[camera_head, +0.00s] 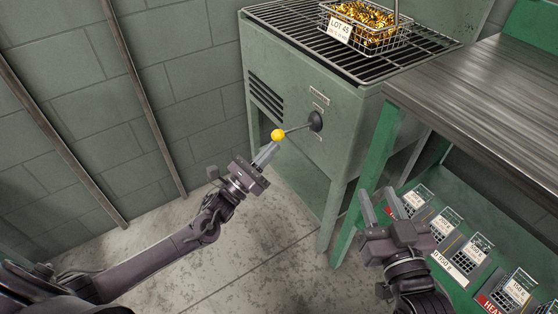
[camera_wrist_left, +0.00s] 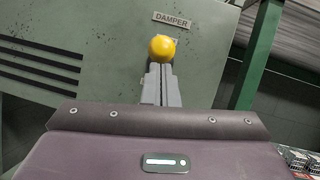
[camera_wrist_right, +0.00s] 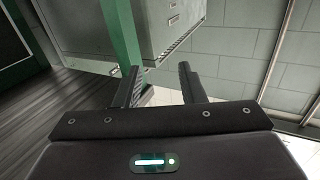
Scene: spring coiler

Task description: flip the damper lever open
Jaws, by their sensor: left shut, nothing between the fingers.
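The damper lever has a yellow ball knob (camera_head: 278,135) on a thin rod that runs to a dark round pivot (camera_head: 315,121) on the side of the green oven cabinet (camera_head: 345,105). In the head view the rod points left from the pivot. My left gripper (camera_head: 266,154) is shut and empty, its tips at or just short of the knob; I cannot tell if they touch. In the left wrist view the knob (camera_wrist_left: 162,48) is just beyond the fingertips (camera_wrist_left: 160,70), below the DAMPER label (camera_wrist_left: 172,19). My right gripper (camera_head: 381,207) is open and empty, in front of the green bench.
A wire basket (camera_head: 365,27) of gold springs labelled LOT 45 stands on the cabinet's top grate. A wooden-topped bench (camera_head: 480,95) is at right, with several labelled baskets (camera_head: 447,221) on its lower shelf. The floor left of the cabinet is clear.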

